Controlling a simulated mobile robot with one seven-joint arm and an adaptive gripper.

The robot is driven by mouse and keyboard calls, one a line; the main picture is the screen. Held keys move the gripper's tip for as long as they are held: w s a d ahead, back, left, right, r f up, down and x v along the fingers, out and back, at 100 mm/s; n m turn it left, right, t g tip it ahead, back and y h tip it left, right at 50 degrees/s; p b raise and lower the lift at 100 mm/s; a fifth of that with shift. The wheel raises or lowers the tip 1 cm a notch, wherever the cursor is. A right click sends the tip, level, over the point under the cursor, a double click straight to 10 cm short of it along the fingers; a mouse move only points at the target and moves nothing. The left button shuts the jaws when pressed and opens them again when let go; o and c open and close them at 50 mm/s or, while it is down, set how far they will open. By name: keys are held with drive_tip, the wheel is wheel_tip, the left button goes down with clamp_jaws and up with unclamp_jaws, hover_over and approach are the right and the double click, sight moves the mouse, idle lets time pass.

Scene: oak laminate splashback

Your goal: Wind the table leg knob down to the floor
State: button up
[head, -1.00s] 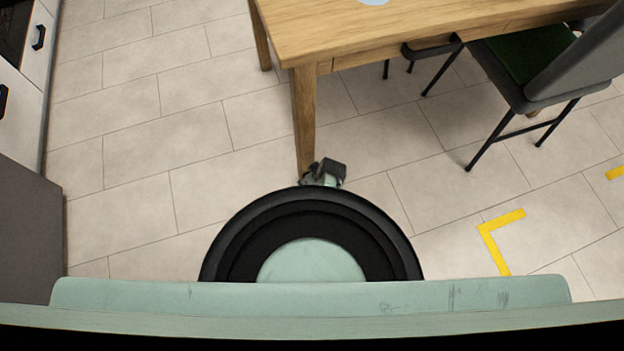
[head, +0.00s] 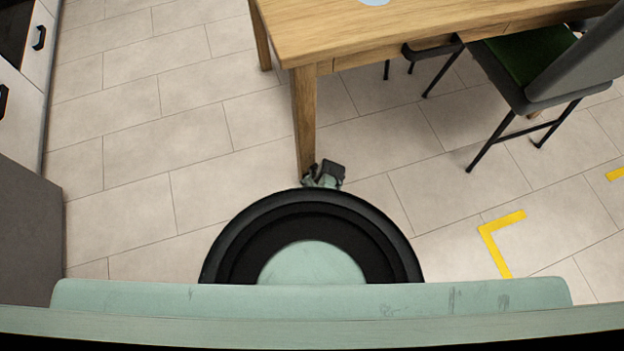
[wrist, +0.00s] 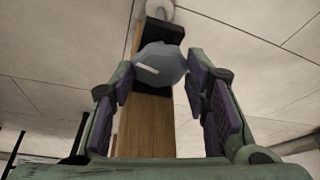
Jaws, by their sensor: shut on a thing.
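The table leg (head: 304,115) is a square wooden post at the near corner of the table. It also shows in the wrist view (wrist: 147,130). The knob (wrist: 165,55) is a grey, many-sided piece with a pale line across its face, in front of a black block on the leg. A pale round foot (wrist: 160,8) shows beyond that block. My gripper (wrist: 158,72) has a purple-padded finger on each side of the knob and is shut on it. In the head view my gripper (head: 324,174) is at the leg's lower end, and the knob is hidden there.
The wooden table top (head: 380,35) overhangs the leg. A dark chair (head: 540,75) with a green seat stands at the right. Cabinets (head: 25,80) line the left. Tiled floor (head: 140,150) is clear left of the leg. A yellow floor mark (head: 490,240) lies at the right.

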drive_tip(key=shift+c, duration=1.3)
drive_tip(key=shift+s+a+m+h+p, duration=0.15)
drive_tip(key=shift+m+h+p, duration=0.25)
drive_tip(key=shift+m, duration=0.6)
drive_tip(key=shift+m+h, duration=0.5)
drive_tip(key=shift+m, duration=0.8)
drive_tip(key=o, duration=1.2)
drive_tip(key=v, duration=1.2)
drive_tip(key=shift+s+f, duration=0.1)
drive_tip(key=shift+s, duration=0.15)
